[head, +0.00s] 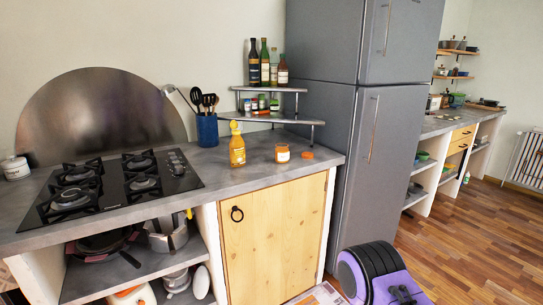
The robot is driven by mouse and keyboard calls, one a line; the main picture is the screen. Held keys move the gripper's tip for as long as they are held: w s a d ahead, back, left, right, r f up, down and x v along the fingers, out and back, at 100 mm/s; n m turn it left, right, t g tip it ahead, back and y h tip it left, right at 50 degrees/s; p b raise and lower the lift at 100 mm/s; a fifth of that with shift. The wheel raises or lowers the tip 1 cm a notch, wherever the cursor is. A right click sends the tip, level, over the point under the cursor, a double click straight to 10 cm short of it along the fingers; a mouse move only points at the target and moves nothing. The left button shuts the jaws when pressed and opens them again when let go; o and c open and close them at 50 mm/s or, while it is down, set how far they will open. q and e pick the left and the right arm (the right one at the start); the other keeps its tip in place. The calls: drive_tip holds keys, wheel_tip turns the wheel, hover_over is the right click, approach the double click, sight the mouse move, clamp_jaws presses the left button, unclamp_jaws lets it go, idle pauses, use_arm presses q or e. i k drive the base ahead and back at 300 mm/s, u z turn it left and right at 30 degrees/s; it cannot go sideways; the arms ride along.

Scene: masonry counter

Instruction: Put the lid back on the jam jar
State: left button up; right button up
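The jam jar (282,154) stands upright on the grey counter, near its right end. It is a small glass jar with orange contents and a pale label, and its top looks open. Neither of my grippers shows in the head view.
A yellow squeeze bottle (237,145) stands left of the jar. Behind are a blue utensil holder (207,130) and a tiered shelf (262,117) with bottles and small jars. A black hob (115,185) fills the left. The grey fridge (345,130) stands right.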

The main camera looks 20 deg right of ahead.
sight(282, 150)
drive_tip(key=z, duration=0.15)
drive_tip(key=i, duration=1.5)
drive_tip(key=z, duration=0.1)
